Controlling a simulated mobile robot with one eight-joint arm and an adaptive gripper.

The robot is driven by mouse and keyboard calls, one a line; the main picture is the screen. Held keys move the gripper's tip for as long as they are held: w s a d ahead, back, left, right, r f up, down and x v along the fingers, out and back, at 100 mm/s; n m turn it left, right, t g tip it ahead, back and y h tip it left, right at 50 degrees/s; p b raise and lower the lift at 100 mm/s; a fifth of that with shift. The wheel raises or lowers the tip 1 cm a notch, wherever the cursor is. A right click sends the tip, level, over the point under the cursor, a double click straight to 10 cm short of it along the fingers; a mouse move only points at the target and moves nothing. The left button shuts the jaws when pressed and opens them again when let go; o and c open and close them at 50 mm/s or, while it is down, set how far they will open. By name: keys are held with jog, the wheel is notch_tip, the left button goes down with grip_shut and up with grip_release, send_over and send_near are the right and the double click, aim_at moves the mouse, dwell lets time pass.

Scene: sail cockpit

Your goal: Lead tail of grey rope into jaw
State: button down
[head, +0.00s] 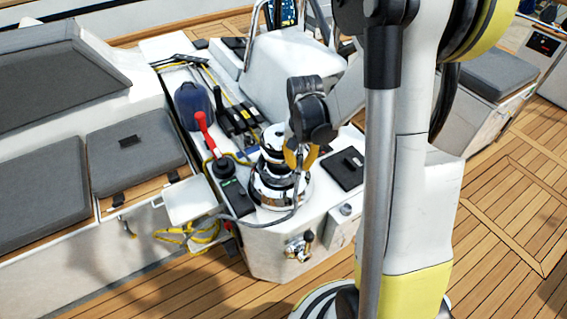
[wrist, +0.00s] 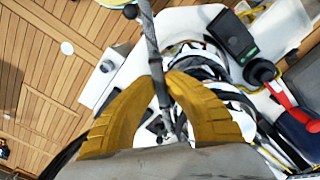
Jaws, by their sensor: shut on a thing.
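The chrome winch (head: 280,187) stands on the white console in the head view, with dark bands around its drum. In the wrist view part of the winch (wrist: 207,62) shows behind and right of my fingers. The jaw at its top is too small and too covered to make out. My gripper (head: 299,160) is at the upper right side of the winch, its yellow fingers pointing down. In the wrist view my gripper (wrist: 165,88) is shut on the grey rope (wrist: 149,38), which runs up the picture from the fingertips. In the head view the grey rope (head: 284,219) sags below the winch leftwards.
A red-handled lever (head: 206,134), a blue cover (head: 193,104) and black clutches (head: 240,122) stand left of the winch. A black panel (head: 343,170) lies to its right. Yellow rope (head: 203,233) hangs at the console's left side. The teak deck at right is clear.

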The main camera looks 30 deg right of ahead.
jog(key=a+m, duration=0.2)
jog(key=shift+w+a+m, duration=0.1)
jog(key=shift+a+m, duration=0.2)
jog(key=a+m, duration=0.1)
jog(key=a+m+b, duration=0.1)
jog(key=shift+w+a+m, duration=0.25)
jog(key=shift+w+m, duration=0.1)
jog(key=shift+m, duration=0.05)
jog(key=shift+w+a, duration=0.1)
jog(key=a+m, duration=0.1)
jog(key=w+a+m, duration=0.1)
jog(key=shift+m, duration=0.3)
